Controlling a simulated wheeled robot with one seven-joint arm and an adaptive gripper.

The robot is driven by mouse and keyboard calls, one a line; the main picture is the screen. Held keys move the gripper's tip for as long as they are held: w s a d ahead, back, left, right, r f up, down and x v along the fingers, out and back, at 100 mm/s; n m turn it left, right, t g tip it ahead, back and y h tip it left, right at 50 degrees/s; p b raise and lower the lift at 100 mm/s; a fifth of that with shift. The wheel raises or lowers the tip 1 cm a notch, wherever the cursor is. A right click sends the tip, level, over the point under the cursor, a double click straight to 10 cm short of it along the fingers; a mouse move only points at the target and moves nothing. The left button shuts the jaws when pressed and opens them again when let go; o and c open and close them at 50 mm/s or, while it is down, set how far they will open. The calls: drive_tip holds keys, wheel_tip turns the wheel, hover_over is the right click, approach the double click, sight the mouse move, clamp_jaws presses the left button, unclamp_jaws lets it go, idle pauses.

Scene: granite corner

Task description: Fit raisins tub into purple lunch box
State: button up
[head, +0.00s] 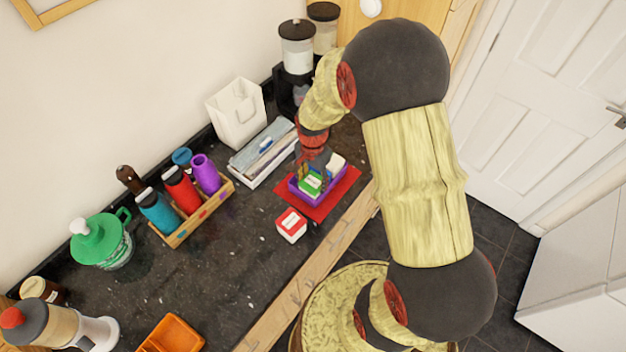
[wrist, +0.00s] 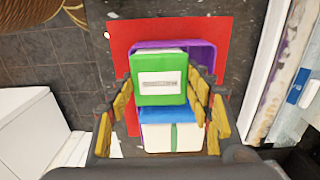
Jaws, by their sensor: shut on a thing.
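The purple lunch box (head: 318,199) sits on a red mat on the dark counter; its rim also shows in the wrist view (wrist: 206,48). My gripper (head: 313,172) points down over it. In the wrist view my gripper (wrist: 160,92) is shut on a green-topped tub (wrist: 150,94) with a white label too small to read, likely the raisins tub. The tub (head: 310,184) is over or partly inside the lunch box; I cannot tell if it touches the floor. A white carton with a green stripe and blue top (wrist: 160,135) is beside it in the box.
A red-and-white box (head: 291,226) stands on the counter in front of the mat (head: 343,188). A grey-white tray (head: 262,152) lies behind, close to the lunch box. A wooden bottle rack (head: 205,217) stands left. The counter's wooden front edge is near.

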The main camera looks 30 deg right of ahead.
drive_tip(key=shift+f, duration=0.15)
drive_tip(key=o, duration=1.2)
wheel_tip(320, 180, up, 12)
wheel_tip(320, 180, up, 12)
drive_tip(key=r+n+t, duration=0.1)
drive_tip(key=n+t, duration=0.1)
drive_tip(key=n, duration=0.3)
hover_over(313, 182)
drive_tip(key=s+a, duration=0.5)
drive_tip(key=s+a+r+n+t, duration=0.1)
drive_tip(key=s+r+n, duration=0.1)
drive_tip(key=s+n, duration=0.1)
drive_tip(key=s+a+r+n+t, duration=0.1)
drive_tip(key=s+a+r+n, duration=0.1)
drive_tip(key=s+r, duration=0.1)
drive_tip(key=s+a+r+n+t+p, duration=0.1)
drive_tip(key=s+r+n, duration=0.2)
drive_tip(key=s, duration=0.2)
drive_tip(key=shift+s+a+n+t, duration=0.15)
drive_tip(key=shift+s+n+t, duration=0.1)
drive_tip(key=shift+n+t, duration=0.05)
drive_tip(key=shift+f, duration=0.1)
